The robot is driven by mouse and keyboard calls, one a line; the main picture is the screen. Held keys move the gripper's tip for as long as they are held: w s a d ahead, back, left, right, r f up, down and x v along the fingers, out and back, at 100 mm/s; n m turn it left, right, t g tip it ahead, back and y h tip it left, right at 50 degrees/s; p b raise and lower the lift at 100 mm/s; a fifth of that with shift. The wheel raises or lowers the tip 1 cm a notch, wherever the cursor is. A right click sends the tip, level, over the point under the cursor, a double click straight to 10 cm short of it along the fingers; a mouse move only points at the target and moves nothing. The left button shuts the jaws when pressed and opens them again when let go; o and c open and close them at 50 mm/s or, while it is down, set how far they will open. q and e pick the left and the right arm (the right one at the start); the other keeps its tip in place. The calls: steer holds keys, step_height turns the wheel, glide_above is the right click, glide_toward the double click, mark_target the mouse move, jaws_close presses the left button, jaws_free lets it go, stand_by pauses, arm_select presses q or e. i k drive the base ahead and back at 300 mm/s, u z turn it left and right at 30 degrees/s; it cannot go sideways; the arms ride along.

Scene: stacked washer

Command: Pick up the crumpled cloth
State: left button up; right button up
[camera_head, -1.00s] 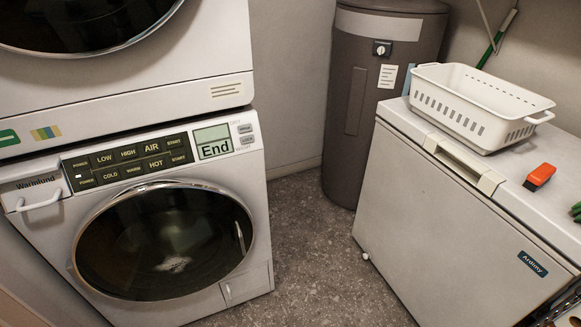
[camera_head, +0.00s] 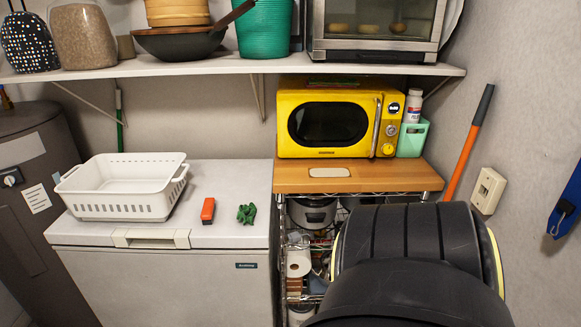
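Neither of my grippers shows in the head view. A large black rounded part of my own arm fills the lower right and hides what is behind it.
A white plastic basket (camera_head: 122,207) stands on the freezer's left half. A yellow microwave (camera_head: 335,124) sits on a wooden-topped wire rack (camera_head: 385,178) to the right. A loaded shelf (camera_head: 200,68) runs above. The freezer lid behind the green thing is clear.

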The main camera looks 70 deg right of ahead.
mark_target(248, 213)
steer(key=z, duration=0.3)
steer(key=k, duration=0.3)
steer(key=z, duration=1.5)
steer(key=i, duration=0.5)
steer(key=u, duration=0.05)
